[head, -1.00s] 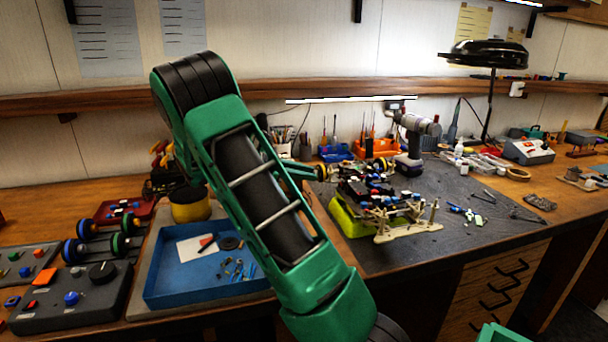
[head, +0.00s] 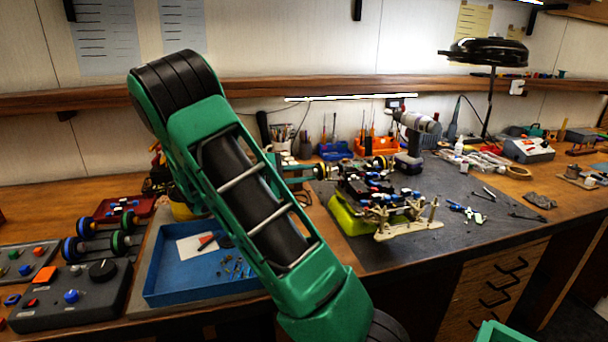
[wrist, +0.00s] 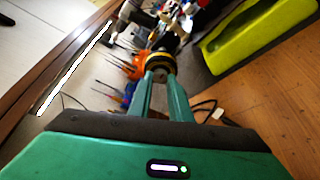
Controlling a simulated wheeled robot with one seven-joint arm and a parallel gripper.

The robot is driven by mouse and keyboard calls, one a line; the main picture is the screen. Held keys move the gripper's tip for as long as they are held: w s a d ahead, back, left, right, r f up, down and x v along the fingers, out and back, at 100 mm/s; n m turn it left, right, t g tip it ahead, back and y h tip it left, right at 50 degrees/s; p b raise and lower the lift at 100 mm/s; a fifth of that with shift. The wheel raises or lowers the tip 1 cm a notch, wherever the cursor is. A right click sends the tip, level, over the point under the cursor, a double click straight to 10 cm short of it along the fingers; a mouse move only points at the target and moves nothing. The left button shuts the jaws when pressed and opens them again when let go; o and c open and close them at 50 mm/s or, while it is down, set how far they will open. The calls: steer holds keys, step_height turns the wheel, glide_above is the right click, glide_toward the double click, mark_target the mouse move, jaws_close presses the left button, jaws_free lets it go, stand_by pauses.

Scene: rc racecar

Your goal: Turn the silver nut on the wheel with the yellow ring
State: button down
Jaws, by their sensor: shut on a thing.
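The wheel with the yellow ring (wrist: 160,60) is straight ahead of my gripper (wrist: 160,78) in the wrist view. Its dark tyre and yellow ring show just past the fingertips. My two green fingers are shut on the small silver nut (wrist: 160,74) at the wheel's centre, which is mostly hidden between them. In the head view the wheel (head: 324,171) is small, at the left side of the racecar (head: 368,187), with my fingers reaching it from the left. The car sits on a lime-green stand (head: 352,218).
A blue tray (head: 163,292) with small parts lies left of the car, partly behind my arm. A cordless drill (head: 412,140) and orange tool holders (head: 375,146) stand behind the car. The dark mat (head: 450,250) has free room at front right.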

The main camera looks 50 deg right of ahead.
steer(key=shift+f+m+h, duration=0.15)
steer(key=shift+m+h, duration=0.35)
steer(key=shift+m, duration=0.3)
steer(key=c, duration=1.6)
jaws_free()
steer(key=v, duration=1.1)
steer(key=shift+s, duration=0.1)
